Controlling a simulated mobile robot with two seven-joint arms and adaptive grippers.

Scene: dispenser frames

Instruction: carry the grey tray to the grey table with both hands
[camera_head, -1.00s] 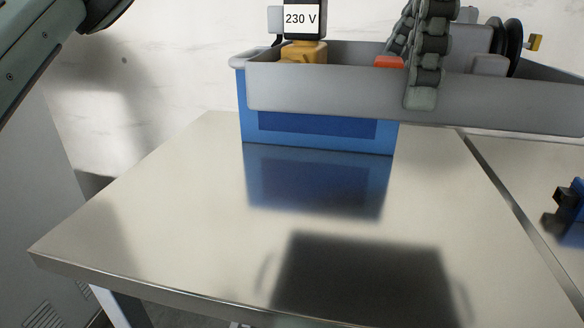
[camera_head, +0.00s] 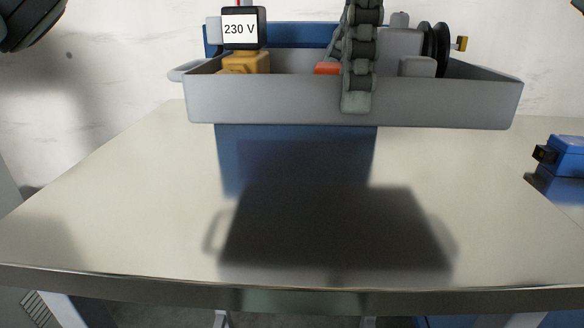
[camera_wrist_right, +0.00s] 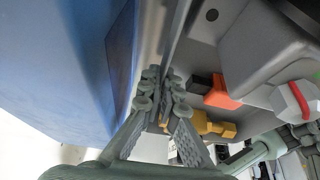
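The grey tray (camera_head: 290,108) hangs level above a pale grey metal-topped table (camera_head: 110,215), apart from it, with its shadow on the top. It holds a black box marked 230 V (camera_head: 239,28), a yellow part (camera_head: 246,62), an orange part (camera_head: 327,68) and black discs (camera_head: 436,48). My left gripper (camera_head: 354,90) reaches down over the near wall, one finger outside and one inside, shut on it. In the right wrist view, my right gripper (camera_wrist_right: 164,78) is shut on a thin tray wall (camera_wrist_right: 177,32), beside the orange part (camera_wrist_right: 221,91).
A blue bin (camera_head: 290,34) stands behind the tray; its side fills the left of the wrist view (camera_wrist_right: 60,70). A blue device (camera_head: 566,155) is at the right. The table's front and left are clear up to its near edge (camera_head: 290,298).

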